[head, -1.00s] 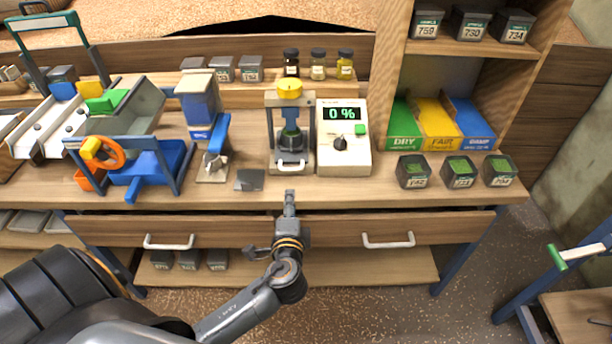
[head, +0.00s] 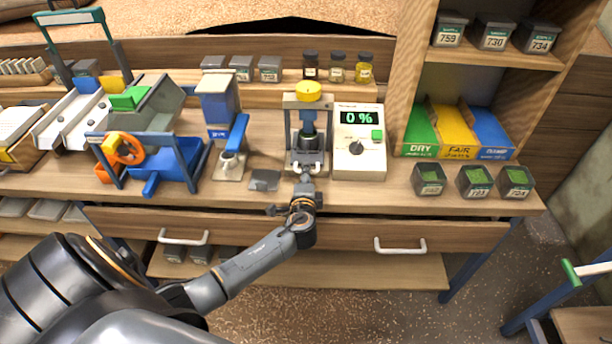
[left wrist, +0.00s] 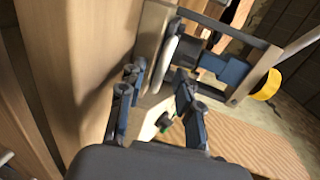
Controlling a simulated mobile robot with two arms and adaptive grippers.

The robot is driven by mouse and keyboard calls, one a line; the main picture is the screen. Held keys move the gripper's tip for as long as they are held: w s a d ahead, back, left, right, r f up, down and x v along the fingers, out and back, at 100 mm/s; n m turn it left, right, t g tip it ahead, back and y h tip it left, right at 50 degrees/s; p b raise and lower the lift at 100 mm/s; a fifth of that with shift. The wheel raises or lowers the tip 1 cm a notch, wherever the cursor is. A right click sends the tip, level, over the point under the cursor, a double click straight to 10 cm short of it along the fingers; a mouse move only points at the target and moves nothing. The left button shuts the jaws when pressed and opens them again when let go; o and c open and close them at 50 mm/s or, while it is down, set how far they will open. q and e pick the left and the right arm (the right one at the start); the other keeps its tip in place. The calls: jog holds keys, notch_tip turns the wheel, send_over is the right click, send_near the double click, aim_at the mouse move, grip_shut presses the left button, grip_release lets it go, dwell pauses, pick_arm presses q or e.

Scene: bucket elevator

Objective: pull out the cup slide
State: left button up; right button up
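The press-like stand (head: 290,125) with a yellow knob (head: 308,92) stands on the bench. A dark cup (head: 308,141) sits low inside its frame, on the cup slide. The slide's pale front handle (left wrist: 170,62) shows in the left wrist view; in the head view my gripper partly covers it. My left gripper (head: 306,177) is right in front of the slide. In the left wrist view its two fingers (left wrist: 157,90) are apart with nothing between them, and the handle lies just beyond their tips. My right gripper is not in view.
A white meter (head: 358,160) reading 0 % stands close right of the stand. A blue dispenser (head: 218,105) and a small grey plate (head: 264,180) are to the left. Drawer handles (head: 400,246) stick out below the bench edge. Several sample cups stand at the right.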

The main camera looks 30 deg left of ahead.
pick_arm(q)
grip_shut()
jog(key=shift+s, duration=0.1)
jog(key=f+v, duration=0.2)
jog(key=v, duration=0.8)
jog(key=shift+s+d, duration=0.15)
jog(key=shift+s, duration=0.05)
jog(key=shift+f, duration=0.1)
grip_release()
